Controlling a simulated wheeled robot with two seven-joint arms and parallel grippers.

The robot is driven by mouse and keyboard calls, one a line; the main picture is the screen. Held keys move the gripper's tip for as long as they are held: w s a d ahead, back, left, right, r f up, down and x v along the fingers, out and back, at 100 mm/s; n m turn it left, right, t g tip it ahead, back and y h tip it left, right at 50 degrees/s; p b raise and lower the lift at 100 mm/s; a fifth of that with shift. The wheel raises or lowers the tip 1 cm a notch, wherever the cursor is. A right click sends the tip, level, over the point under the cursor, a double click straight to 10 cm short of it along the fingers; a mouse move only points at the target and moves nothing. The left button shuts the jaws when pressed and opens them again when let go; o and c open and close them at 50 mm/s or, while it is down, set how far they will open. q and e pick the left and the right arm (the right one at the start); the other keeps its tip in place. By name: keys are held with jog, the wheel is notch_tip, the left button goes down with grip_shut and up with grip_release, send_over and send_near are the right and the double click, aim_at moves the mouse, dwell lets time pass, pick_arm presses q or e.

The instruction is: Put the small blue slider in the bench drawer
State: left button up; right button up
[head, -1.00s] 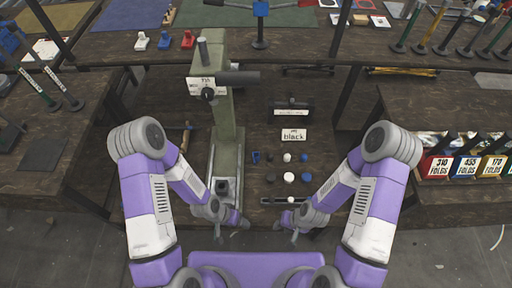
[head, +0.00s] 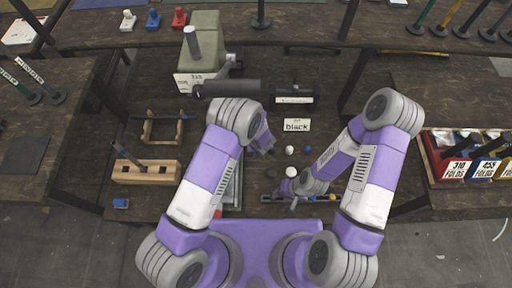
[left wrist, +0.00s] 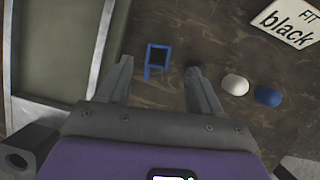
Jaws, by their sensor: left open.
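The small blue slider (left wrist: 149,72), a blue open square frame with a short leg, lies on the dark wooden bench in the left wrist view. My left gripper (left wrist: 160,78) is open above the bench, its fingers either side of the slider's line and the slider just beyond the tips, not gripped. In the head view my left gripper (head: 262,146) hides the slider. My right gripper (head: 289,195) is low at the bench's front edge, over a dark horizontal bar (head: 325,198); whether its fingers are shut on it is unclear.
A "black" card (head: 296,125) and several small white, blue and dark caps lie nearby. A wooden block (head: 146,172) and a blue piece (head: 121,203) are at left. Bins (head: 455,165) stand at right.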

pick_arm(q)
jog(key=x, duration=0.2)
jog(key=b+x, duration=0.1)
jog(key=x, duration=0.1)
jog(key=b+x, duration=0.1)
jog(key=x, duration=0.1)
jog(key=shift+s+f, duration=0.25)
jog(key=shift+f, duration=0.05)
pick_arm(e)
notch_tip(320, 180, down, 2)
jog(key=shift+f, duration=0.1)
pick_arm(q)
jog(key=shift+c, duration=0.3)
jog(key=c, duration=1.1)
jog(key=shift+o, duration=0.2)
jog(key=shift+r, duration=0.1)
jog(key=shift+r, duration=0.1)
